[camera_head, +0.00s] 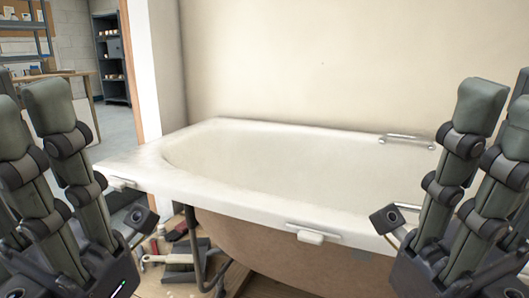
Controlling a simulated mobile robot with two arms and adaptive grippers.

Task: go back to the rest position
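My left gripper (28,102) stands at the left edge of the head view, fingers pointing up. Its two fingers are apart with nothing between them. My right gripper (499,108) stands at the right edge in a similar pose, fingers up, apart and empty. Both are in front of a white bathtub (215,196) and cover parts of its left and right sides in the picture. The outer finger of each gripper is partly cut off by the frame. I see neither gripper holding anything.
The bathtub has metal grab bars (404,138) and white blocks (311,237) on its rim. Tools, including a brush (166,259), lie on the floor below it. A beige wall (330,65) stands behind. At the back left are a dark shelf (113,60) and a wooden workbench (60,74).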

